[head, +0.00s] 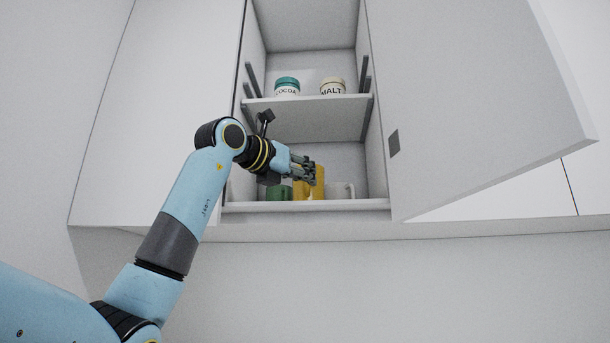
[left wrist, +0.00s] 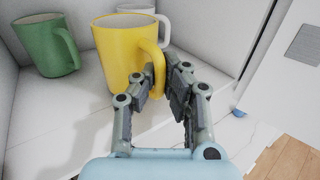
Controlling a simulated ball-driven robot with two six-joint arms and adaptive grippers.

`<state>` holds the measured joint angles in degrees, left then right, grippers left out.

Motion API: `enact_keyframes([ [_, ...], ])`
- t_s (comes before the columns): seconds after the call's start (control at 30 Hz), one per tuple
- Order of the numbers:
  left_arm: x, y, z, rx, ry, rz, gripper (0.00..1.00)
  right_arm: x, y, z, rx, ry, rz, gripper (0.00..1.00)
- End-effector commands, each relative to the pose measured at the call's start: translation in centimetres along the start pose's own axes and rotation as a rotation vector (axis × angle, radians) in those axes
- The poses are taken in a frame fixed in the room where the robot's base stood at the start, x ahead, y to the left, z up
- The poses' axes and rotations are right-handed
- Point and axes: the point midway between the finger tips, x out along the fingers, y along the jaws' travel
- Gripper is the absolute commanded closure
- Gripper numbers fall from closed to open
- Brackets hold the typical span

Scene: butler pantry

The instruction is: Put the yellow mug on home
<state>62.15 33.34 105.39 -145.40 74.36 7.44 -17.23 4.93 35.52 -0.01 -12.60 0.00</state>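The yellow mug (head: 318,188) is on the bottom level of the open cabinet, between a green mug and a white mug. The left wrist view shows it close up (left wrist: 126,50), opening up, with its handle toward my left gripper (left wrist: 163,80). The fingers are close together on both sides of the handle and look shut on it. In the head view the left gripper (head: 308,172) reaches in from the left and covers part of the mug. Whether its base touches the shelf is unclear. My right gripper is not in view. I see nothing marked as home.
The green mug (left wrist: 48,46) stands left of the yellow one, and the white mug (head: 340,190) is right of it, farther back in the wrist view. COCOA (head: 287,87) and MALT (head: 332,87) jars stand on the shelf above (head: 310,101). The open door (head: 470,100) bounds the right side.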

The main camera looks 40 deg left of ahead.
Motion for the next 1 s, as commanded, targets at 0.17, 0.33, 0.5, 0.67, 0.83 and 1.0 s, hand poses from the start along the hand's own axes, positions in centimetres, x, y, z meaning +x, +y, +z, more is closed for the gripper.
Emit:
enact_keyframes([
  [0.17,0.0,0.1,0.0,0.001,-0.001,0.001,1.00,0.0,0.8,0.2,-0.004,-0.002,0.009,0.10],
  [0.33,0.0,0.1,0.0,0.001,-0.001,0.001,1.00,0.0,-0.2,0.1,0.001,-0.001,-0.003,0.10],
  [0.5,0.0,0.1,0.0,0.001,-0.001,0.001,0.91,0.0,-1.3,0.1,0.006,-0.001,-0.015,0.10],
  [0.67,0.0,0.1,0.0,0.000,0.000,0.001,0.70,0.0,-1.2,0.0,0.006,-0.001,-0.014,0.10],
  [0.83,0.0,0.1,-0.1,0.000,0.000,0.001,0.67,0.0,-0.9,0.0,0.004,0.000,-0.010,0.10],
  [1.0,-0.3,0.2,-0.1,0.000,0.002,0.002,0.67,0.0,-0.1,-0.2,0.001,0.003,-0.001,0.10],
])
